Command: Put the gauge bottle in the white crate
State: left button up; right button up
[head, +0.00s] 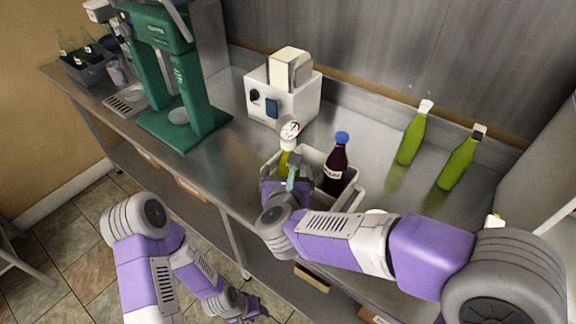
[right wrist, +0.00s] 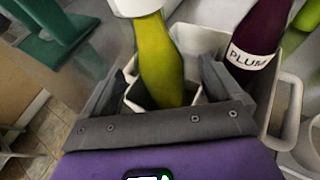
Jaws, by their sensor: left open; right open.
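The gauge bottle (head: 286,160) is yellow-green, with a white round gauge (head: 290,129) on top. It stands with its lower part inside a compartment at the left of the white crate (head: 350,196); its base is hidden. In the right wrist view the bottle (right wrist: 163,62) rises between my open fingers, with a gap on each side, and the crate (right wrist: 198,40) surrounds it. My right gripper (head: 287,176) is open at the bottle. My left gripper (head: 252,312) is open and empty, low in front of the counter.
A dark plum bottle (head: 335,168) with a blue cap stands in the crate's right part. Two green bottles (head: 411,138) (head: 458,165) stand to the right. A white appliance (head: 284,92) is behind the crate, and a green press (head: 175,80) is at left. The metal counter (head: 232,178) is bare between.

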jog(key=p+v, duration=0.1)
jog(key=v, duration=0.8)
